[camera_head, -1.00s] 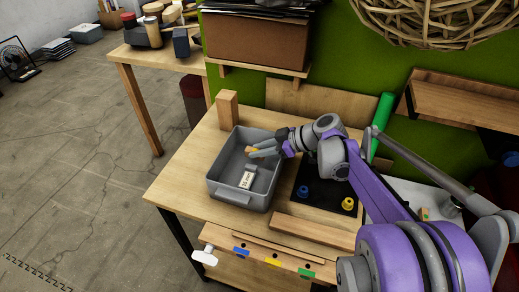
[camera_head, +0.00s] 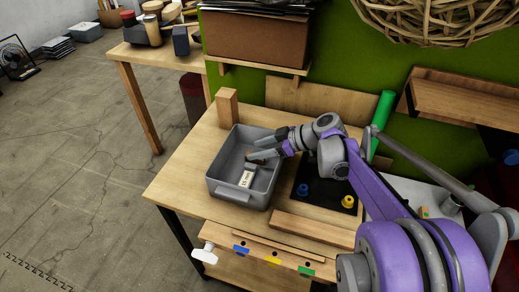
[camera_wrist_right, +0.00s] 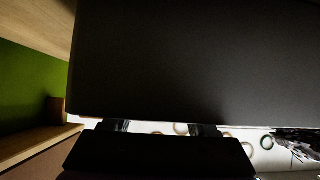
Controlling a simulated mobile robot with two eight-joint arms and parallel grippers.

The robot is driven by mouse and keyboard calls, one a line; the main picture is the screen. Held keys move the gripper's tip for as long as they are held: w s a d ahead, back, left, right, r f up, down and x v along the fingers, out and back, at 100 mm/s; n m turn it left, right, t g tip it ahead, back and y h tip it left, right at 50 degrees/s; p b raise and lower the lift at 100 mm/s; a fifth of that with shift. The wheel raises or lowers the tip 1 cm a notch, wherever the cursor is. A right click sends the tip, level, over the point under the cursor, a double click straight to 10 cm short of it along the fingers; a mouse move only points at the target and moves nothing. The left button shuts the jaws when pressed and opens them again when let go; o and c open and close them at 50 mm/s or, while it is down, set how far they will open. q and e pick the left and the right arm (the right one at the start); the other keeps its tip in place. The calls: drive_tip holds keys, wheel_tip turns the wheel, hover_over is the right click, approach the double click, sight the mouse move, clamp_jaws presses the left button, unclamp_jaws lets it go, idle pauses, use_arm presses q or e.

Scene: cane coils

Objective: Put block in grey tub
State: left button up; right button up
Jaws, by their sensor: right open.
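The grey tub (camera_head: 227,195) stands on the wooden table, left of my right arm. My right gripper (camera_head: 252,156) reaches over the tub's right rim from the right, its fingers open above the inside. A small brownish block (camera_head: 258,161) shows just below the fingertips, inside the tub's outline; the fingers partly hide it, and I cannot tell whether it rests on the tub floor. A pale labelled piece (camera_head: 246,180) lies in the tub. The right wrist view is mostly filled by a dark surface, and no block can be made out there. My left gripper is not in view.
An upright wooden block (camera_head: 227,107) stands behind the tub. A black mat (camera_head: 325,193) with blue and yellow pieces lies to the right, and a wooden strip (camera_head: 312,230) lies in front. A green cylinder (camera_head: 381,122) stands at the back right.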

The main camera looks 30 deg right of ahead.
drive_tip(key=v, duration=1.2)
drive_tip(key=shift+r+p, duration=0.3)
drive_tip(key=shift+p, duration=0.15)
drive_tip(key=shift+a, duration=0.1)
